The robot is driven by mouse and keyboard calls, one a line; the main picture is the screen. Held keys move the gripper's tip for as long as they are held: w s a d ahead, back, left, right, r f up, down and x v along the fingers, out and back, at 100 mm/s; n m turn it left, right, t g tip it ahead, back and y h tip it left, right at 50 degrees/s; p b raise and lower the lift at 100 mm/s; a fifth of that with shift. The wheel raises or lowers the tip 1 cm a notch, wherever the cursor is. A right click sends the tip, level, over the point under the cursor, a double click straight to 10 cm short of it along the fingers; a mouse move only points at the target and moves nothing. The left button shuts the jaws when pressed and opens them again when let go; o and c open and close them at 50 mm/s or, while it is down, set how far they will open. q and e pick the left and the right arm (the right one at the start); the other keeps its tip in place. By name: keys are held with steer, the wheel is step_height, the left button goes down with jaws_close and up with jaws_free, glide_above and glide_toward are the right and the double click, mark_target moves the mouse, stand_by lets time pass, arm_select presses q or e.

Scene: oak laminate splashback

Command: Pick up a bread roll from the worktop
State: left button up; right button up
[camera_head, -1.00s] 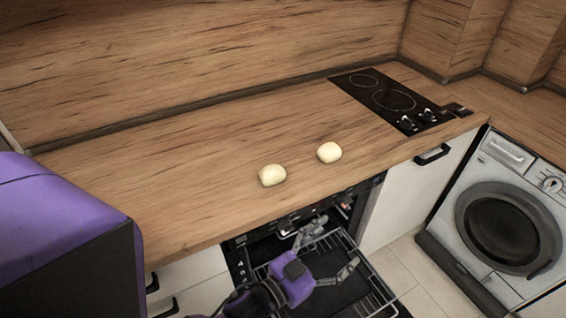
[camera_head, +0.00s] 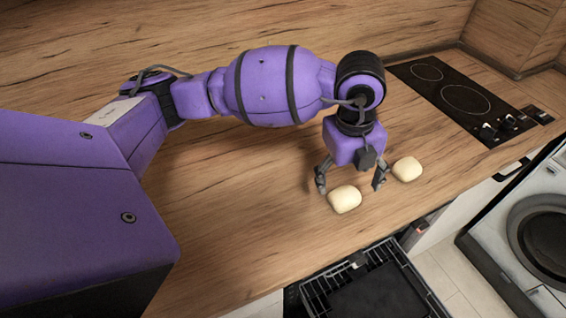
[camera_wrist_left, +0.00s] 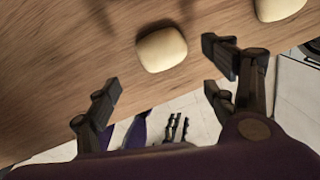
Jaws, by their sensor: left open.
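Two pale, rounded bread rolls lie on the wood worktop (camera_head: 235,210). The near bread roll (camera_head: 344,200) is just below my left gripper (camera_head: 350,184), whose fingers are spread apart and empty. In the head view one finger is at the roll's upper left and the other to its right. The second bread roll (camera_head: 407,169) lies to the right, beyond the right-hand finger. In the left wrist view the near roll (camera_wrist_left: 162,48) lies ahead of the open fingers, and the second roll (camera_wrist_left: 278,8) is cut off at the top right. My right gripper does not show in the head view.
A black hob (camera_head: 460,98) is set into the worktop at the right. An open dishwasher rack (camera_head: 330,280) sits below the front edge. A washing machine (camera_head: 535,235) stands at the far right. The splashback (camera_head: 200,35) bounds the back.

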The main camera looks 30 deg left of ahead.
mark_target(346, 191)
arm_select(q)
steer(key=shift+w+d+f, duration=0.1)
steer(key=shift+f, duration=0.8)
steer(key=f, duration=0.2)
steer(key=w+f, duration=0.1)
steer(key=f, duration=0.2)
steer(key=shift+w+f, duration=0.1)
steer(key=shift+f, duration=0.1)
steer(key=c, duration=1.2)
steer(key=shift+r, duration=0.2)
